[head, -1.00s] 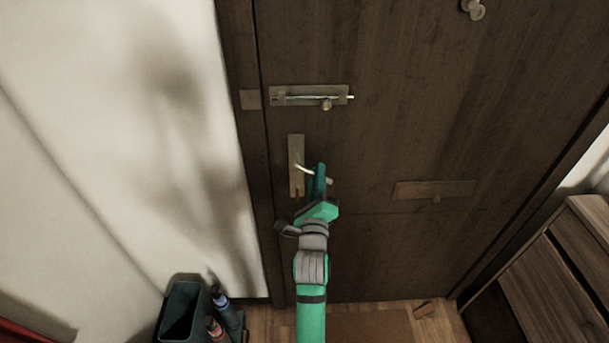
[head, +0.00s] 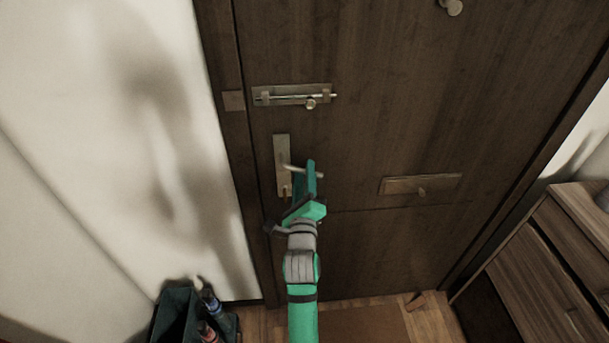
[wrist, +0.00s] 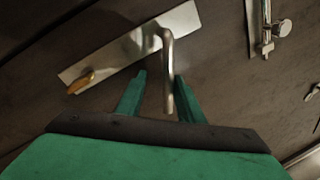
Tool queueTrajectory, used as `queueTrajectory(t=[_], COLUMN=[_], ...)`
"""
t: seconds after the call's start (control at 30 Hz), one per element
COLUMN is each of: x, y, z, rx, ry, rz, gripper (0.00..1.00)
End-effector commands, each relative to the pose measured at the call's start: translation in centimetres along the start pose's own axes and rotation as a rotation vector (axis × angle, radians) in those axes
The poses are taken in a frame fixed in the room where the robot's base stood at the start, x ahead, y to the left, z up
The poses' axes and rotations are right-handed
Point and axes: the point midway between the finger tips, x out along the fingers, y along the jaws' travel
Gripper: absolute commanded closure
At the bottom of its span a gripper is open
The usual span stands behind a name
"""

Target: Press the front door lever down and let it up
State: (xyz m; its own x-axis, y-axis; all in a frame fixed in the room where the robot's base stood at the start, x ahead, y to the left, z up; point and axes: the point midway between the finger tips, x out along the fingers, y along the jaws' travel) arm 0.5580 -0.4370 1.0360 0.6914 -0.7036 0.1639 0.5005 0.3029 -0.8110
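The front door lever (head: 301,171) is a pale metal handle on an upright backplate (head: 281,160) on the dark wooden door (head: 400,110). In the head view it sits close to level, tilted a little down to the right. My gripper (head: 310,175) is at the lever, seen from behind. In the wrist view the lever (wrist: 168,75) reaches down between the two green fingers of my gripper (wrist: 160,92). The fingers stand apart on either side of it, with a gap visible at least on the left. A brass key or thumb-turn (wrist: 82,83) shows on the plate's lower end.
A sliding bolt (head: 295,95) is above the lever. A mail slot plate (head: 420,185) is to the right. A dark bin with bottles (head: 175,315) stands at lower left, and a wooden cabinet (head: 550,260) at lower right. A small wedge (head: 416,302) lies by the door.

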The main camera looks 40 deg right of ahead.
Motion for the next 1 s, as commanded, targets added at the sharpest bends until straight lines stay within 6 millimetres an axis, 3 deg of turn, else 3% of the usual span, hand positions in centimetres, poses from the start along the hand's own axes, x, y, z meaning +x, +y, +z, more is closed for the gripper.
queueTrajectory(t=[0.17,0.7,1.0], x=[-1.2,-9.3,-10.8], y=[0.3,0.1,-0.1], z=[0.0,-0.1,0.0], rx=[-0.001,-0.003,-0.001], ry=[0.000,0.001,0.000], rz=[0.006,0.002,-0.001], gripper=[0.69,0.69,0.69])
